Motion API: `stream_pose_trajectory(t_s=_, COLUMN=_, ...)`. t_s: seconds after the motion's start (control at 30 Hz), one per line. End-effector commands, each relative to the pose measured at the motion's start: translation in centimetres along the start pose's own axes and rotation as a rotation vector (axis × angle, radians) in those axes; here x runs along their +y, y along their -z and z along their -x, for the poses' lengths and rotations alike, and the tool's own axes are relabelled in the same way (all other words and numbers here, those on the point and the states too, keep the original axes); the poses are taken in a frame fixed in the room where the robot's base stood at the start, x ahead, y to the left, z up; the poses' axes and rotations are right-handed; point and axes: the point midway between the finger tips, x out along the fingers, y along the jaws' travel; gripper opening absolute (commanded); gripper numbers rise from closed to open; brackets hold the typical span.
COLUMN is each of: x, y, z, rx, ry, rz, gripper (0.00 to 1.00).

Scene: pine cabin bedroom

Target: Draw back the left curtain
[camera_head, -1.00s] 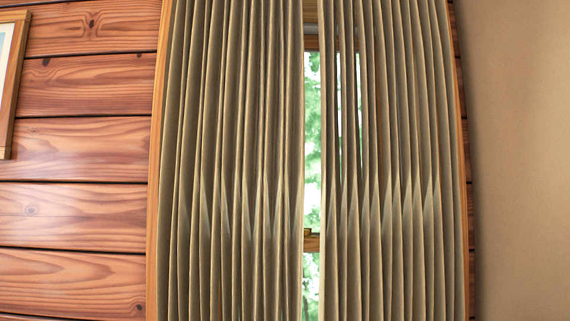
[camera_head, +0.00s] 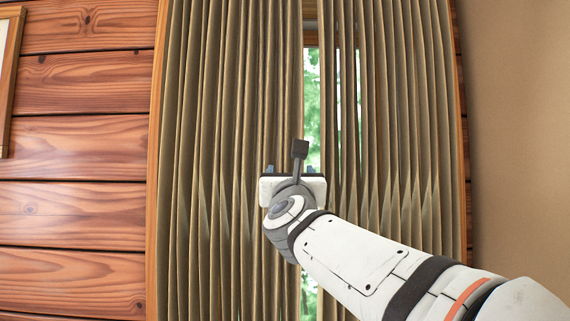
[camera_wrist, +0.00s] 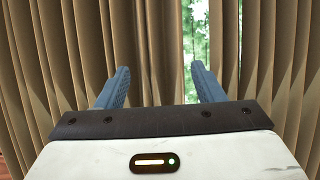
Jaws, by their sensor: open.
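The left curtain (camera_head: 215,110) is brown and pleated and hangs down the left part of the window. Its inner edge borders a narrow gap onto the window. My gripper (camera_head: 293,168) is in front of this inner edge in the head view, partly hidden by my wrist. In the wrist view, my gripper (camera_wrist: 160,80) is open, with two blue fingers apart and pointing at the curtains. The left curtain's inner edge (camera_wrist: 166,50) shows between the fingers, with the gap beside the right finger. I cannot tell whether the fingers touch the cloth.
The right curtain (camera_head: 400,120) hangs on the other side of the gap. Window glass (camera_head: 312,100) with green foliage outside shows between them. A plank wall (camera_head: 80,150) with a picture frame (camera_head: 10,80) is at left, and a plain tan wall (camera_head: 520,130) at right.

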Motion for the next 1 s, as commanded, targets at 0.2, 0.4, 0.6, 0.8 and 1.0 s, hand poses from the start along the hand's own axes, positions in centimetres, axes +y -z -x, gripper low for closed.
stream_pose_trajectory(t_s=0.2, x=0.0, y=-0.2, z=-3.7, rx=0.003, ry=0.000, rz=0.002, gripper=0.62)
stream_pose_trajectory(t_s=0.4, x=0.1, y=-0.1, z=-6.3, rx=0.002, ry=-0.001, rz=0.003, gripper=0.62)
stream_pose_trajectory(t_s=0.6, x=0.1, y=0.0, z=-7.1, rx=0.002, ry=-0.002, rz=0.002, gripper=0.62)
stream_pose_trajectory(t_s=0.8, x=0.1, y=0.1, z=-7.1, rx=0.002, ry=-0.003, rz=0.003, gripper=0.62)
stream_pose_trajectory(t_s=1.0, x=0.1, y=0.1, z=-7.0, rx=0.002, ry=-0.003, rz=0.003, gripper=0.45)
